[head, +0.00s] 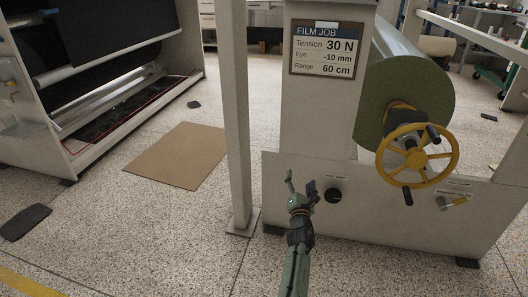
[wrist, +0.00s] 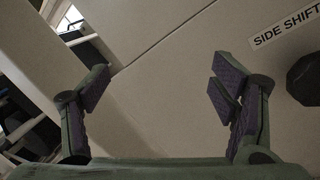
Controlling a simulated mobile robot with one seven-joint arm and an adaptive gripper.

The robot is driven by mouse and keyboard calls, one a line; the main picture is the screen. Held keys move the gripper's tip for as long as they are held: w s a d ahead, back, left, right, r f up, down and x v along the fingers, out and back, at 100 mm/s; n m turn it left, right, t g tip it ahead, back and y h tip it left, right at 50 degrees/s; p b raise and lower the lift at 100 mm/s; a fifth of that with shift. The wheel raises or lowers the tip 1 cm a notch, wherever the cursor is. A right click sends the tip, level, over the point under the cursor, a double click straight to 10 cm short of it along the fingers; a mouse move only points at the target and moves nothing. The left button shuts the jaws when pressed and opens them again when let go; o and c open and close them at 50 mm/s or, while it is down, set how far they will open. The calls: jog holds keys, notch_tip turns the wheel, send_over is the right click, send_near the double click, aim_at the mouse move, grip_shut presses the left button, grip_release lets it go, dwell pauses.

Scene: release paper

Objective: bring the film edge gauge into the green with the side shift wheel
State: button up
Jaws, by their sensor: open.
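A small black knob (head: 333,195) is on the front of the pale machine's base, below a small white label (head: 335,177). In the wrist view the label (wrist: 286,27) reads "SIDE SHIFT", and the black knob (wrist: 304,78) is cut off by the right edge. My gripper (head: 300,185) is just left of the knob in the head view. In the wrist view my gripper (wrist: 160,92) is open, with its fingers spread and nothing between them. The knob is outside the fingers, to their right. I cannot make out a film edge gauge.
A yellow handwheel (head: 417,155) juts out to the right of the knob, before a green film roll (head: 405,88). A pale post (head: 235,110) stands left of my gripper. A sign (head: 326,49) reads "FILM JOB". Cardboard (head: 178,155) lies on the floor.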

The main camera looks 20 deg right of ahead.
jog(key=w+a+r+m+t+y+p, duration=0.1)
jog(key=w+a+r, duration=0.4)
jog(key=a+r, duration=0.7)
jog(key=shift+a+t+y, duration=0.25)
jog(key=shift+t+y, duration=0.65)
jog(key=shift+w+r, duration=0.1)
